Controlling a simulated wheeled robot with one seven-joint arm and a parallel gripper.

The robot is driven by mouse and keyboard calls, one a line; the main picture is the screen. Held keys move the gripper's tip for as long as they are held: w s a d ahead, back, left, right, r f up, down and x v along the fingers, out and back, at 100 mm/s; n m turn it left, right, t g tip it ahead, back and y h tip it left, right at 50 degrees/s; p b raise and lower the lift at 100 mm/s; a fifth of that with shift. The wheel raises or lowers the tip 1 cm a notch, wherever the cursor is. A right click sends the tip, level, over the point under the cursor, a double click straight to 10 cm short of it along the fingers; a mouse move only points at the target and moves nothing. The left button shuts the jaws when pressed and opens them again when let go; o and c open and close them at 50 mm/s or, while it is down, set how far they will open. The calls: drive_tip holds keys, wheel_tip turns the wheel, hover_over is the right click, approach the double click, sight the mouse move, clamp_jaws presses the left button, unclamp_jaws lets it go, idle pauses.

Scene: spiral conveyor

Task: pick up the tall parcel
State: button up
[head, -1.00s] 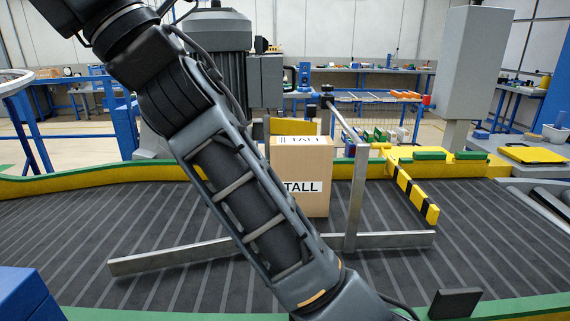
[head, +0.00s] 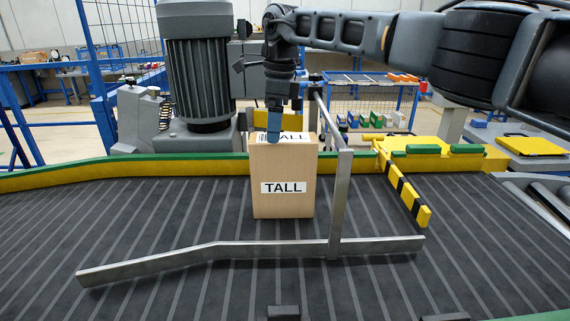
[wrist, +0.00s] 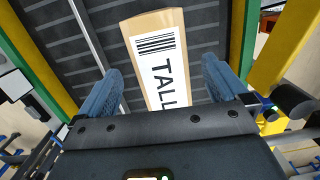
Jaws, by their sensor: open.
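The tall parcel (head: 283,205) is a light brown upright box with a white TALL label on its front and another on its top. It stands on the dark ribbed conveyor belt, behind a metal guide rail. My gripper (head: 274,148) is at the top of the parcel, pointing down. In the wrist view the parcel's labelled top (wrist: 163,62) lies between and just beyond the two blue fingers of my gripper (wrist: 160,90). The fingers are apart, one on each side, with a gap beside the box. In the head view the near finger overlaps the top label.
A metal rail (head: 250,247) with an upright post (head: 340,200) stands close in front and right of the parcel. A yellow-black striped bar (head: 408,198) is further right. A green-yellow conveyor edge (head: 100,171) and a grey motor (head: 198,70) are behind. The belt left of the parcel is clear.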

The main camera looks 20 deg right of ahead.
sight(284, 153)
drive_tip(key=shift+s+d+f+h, duration=0.1)
drive_tip(key=shift+s+d+h, duration=0.1)
drive_tip(key=shift+d, duration=0.4)
drive_tip(key=shift+s+d+f+h, duration=0.1)
drive_tip(key=shift+d+h, duration=0.1)
drive_tip(key=shift+d, duration=0.35)
drive_tip(key=shift+s+d+f+g, duration=0.1)
drive_tip(key=shift+d+f+g, duration=0.05)
drive_tip(key=shift+f+g, duration=0.15)
drive_tip(key=f, duration=0.2)
drive_tip(key=f+p, duration=0.1)
drive_tip(key=f, duration=0.2)
drive_tip(key=f+p, duration=0.1)
drive_tip(key=f, duration=0.1)
drive_tip(key=shift+a+f, duration=0.2)
drive_tip(key=shift+a, duration=0.05)
drive_tip(key=shift+r, duration=0.1)
clamp_jaws()
